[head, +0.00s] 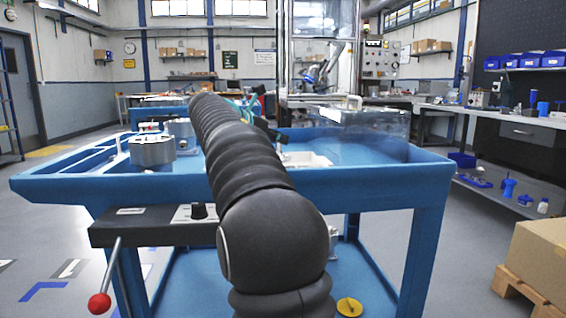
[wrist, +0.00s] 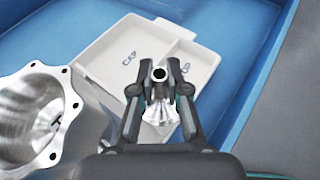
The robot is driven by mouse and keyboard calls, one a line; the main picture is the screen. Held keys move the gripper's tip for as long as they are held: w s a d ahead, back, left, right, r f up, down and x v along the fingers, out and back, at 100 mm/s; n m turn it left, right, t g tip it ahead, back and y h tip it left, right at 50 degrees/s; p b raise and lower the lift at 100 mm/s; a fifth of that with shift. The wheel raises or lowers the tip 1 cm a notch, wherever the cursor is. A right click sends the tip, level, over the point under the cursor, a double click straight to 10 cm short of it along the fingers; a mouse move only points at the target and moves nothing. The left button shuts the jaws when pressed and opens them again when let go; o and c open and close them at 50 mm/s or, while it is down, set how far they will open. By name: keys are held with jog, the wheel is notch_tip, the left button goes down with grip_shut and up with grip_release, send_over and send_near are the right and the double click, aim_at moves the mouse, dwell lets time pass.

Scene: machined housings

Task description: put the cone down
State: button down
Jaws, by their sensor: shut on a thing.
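My gripper (wrist: 160,92) is shut on the cone (wrist: 160,113), a shiny metal piece with a dark round hole at one end and a flared, ridged end. In the wrist view the cone overlaps the white tray (wrist: 95,53). Its height over the tray is hard to tell. The tray has a divider and two compartments with dark lettering; the left one reads "CAP" and the right one is partly hidden by the gripper. In the head view my arm hides the gripper and cone, and the tray (head: 308,160) shows at its right.
A flanged metal housing (wrist: 62,100) with bolt holes stands at the left in the wrist view, close to the tray. In the head view a round housing (head: 152,150) stands on the blue bench (head: 375,178). A clear box (head: 365,122) is at the bench's right.

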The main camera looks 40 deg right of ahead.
aim_at(283, 155)
jog(key=x, duration=0.3)
jog(key=shift+w+f, duration=0.15)
jog(key=shift+f, duration=0.05)
notch_tip(283, 155, down, 4)
jog(key=shift+a+f+b, duration=0.1)
jog(key=shift+f+b, duration=0.05)
jog(key=shift+b, duration=1)
jog(key=c, duration=1.2)
grip_release()
jog(key=p+v, duration=0.2)
jog(key=v, duration=1)
jog(key=shift+p, duration=0.3)
